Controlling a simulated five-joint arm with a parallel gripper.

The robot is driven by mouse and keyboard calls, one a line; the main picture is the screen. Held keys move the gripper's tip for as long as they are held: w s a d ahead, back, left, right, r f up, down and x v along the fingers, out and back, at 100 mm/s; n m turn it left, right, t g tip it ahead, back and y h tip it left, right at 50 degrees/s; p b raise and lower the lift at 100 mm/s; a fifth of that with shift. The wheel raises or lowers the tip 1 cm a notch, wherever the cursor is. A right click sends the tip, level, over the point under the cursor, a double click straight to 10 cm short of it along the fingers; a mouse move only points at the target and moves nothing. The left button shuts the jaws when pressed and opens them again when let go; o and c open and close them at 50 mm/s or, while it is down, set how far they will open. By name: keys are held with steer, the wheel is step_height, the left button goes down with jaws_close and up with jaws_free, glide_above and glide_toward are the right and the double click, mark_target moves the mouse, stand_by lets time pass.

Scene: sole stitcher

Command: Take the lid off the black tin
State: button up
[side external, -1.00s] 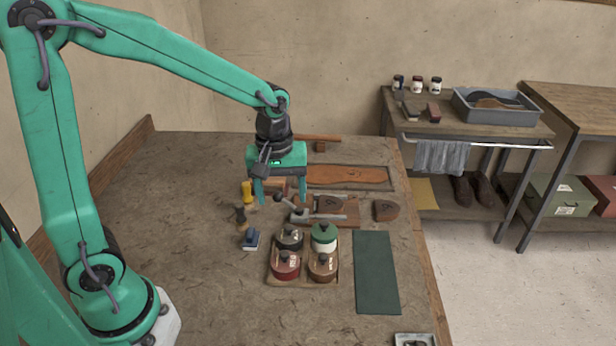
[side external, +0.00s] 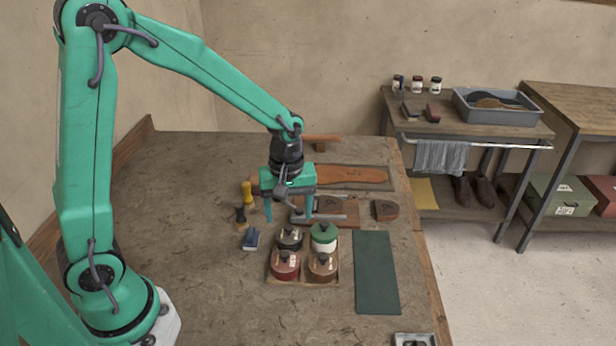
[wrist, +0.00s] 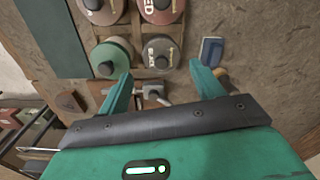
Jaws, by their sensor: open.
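The black tin (side external: 290,238), with a dark knobbed lid on it, stands at the back left of a wooden tray (side external: 302,283). It also shows in the wrist view (wrist: 161,52), below the space between my fingers, with a pale label. My gripper (side external: 288,219) is open and empty, pointing down above and just behind the black tin. In the wrist view, my gripper (wrist: 160,73) has its fingers apart on either side of the tin's near edge, and I see no contact.
The tray also holds a green-lidded tin (side external: 324,239), a red tin (side external: 285,265) and a brown tin (side external: 322,267). A blue block (side external: 251,239) lies left of it. A bare green mat (side external: 376,272) lies right. A metal tool (side external: 332,217) lies behind the tins.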

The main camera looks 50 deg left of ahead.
mark_target(289, 228)
steer(key=shift+f, duration=2.6)
steer(key=shift+c, duration=0.5)
steer(key=c, duration=0.6)
